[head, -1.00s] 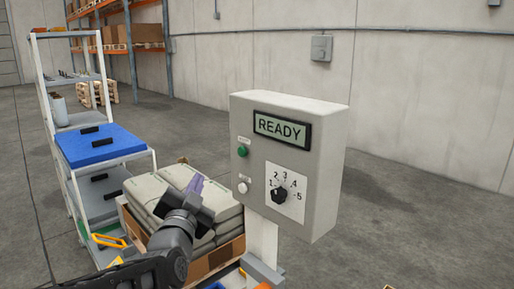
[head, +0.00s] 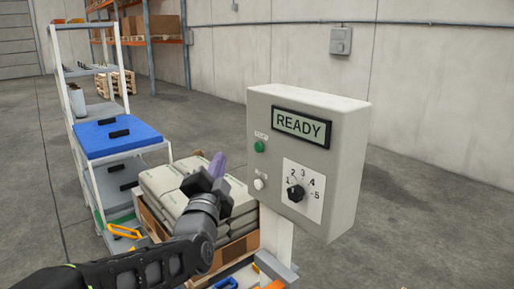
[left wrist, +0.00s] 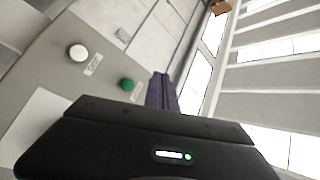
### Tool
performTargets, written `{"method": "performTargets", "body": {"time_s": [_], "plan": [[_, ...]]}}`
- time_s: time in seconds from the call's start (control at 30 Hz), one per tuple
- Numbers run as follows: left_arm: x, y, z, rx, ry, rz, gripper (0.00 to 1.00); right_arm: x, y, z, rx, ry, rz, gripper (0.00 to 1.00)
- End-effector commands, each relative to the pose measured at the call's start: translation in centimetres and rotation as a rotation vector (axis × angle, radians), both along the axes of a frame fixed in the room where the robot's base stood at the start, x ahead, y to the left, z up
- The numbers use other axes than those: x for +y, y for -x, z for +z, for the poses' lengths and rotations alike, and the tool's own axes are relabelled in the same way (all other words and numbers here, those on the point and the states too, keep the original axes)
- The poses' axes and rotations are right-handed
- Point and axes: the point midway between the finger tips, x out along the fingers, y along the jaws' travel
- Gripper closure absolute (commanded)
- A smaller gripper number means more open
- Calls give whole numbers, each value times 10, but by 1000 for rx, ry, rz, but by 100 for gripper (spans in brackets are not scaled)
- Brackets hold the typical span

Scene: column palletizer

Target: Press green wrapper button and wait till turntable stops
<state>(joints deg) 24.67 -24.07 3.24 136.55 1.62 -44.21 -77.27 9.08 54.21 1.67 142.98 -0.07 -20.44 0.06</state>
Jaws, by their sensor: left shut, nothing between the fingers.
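The grey control box (head: 345,150) stands on a post and its display (head: 301,127) reads READY. The green button (head: 259,147) is at the upper left of its face, above a white button (head: 259,184) and beside a black dial (head: 296,193). My left gripper (head: 217,164) is shut and empty, left of the box and apart from the green button in the head view. In the left wrist view the purple-grey fingers (left wrist: 161,92) point past the green button (left wrist: 127,84), which shows just left of them. The turntable is not clearly visible. My right gripper is not in view.
Stacked grey bags (head: 164,181) sit in a cardboard-sided load behind my left arm. A cart (head: 113,164) with a blue top stands at the left. Orange racking stands at the back. Open floor lies right of the box.

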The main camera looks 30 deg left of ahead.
Motion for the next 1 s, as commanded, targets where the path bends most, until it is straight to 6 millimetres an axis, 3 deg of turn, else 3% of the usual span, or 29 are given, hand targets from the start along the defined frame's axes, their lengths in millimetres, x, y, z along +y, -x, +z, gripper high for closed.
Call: {"method": "performTargets", "body": {"time_s": [0.4, 0.6, 1.0], "plan": [[-15, -50, 1, 1, 2, -3, 100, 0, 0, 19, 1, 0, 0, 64], [-20, -69, -1, 0, 1, -2, 100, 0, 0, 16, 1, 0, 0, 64], [-22, -75, 0, -1, 1, 0, 100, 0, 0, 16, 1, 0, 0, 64]]}}
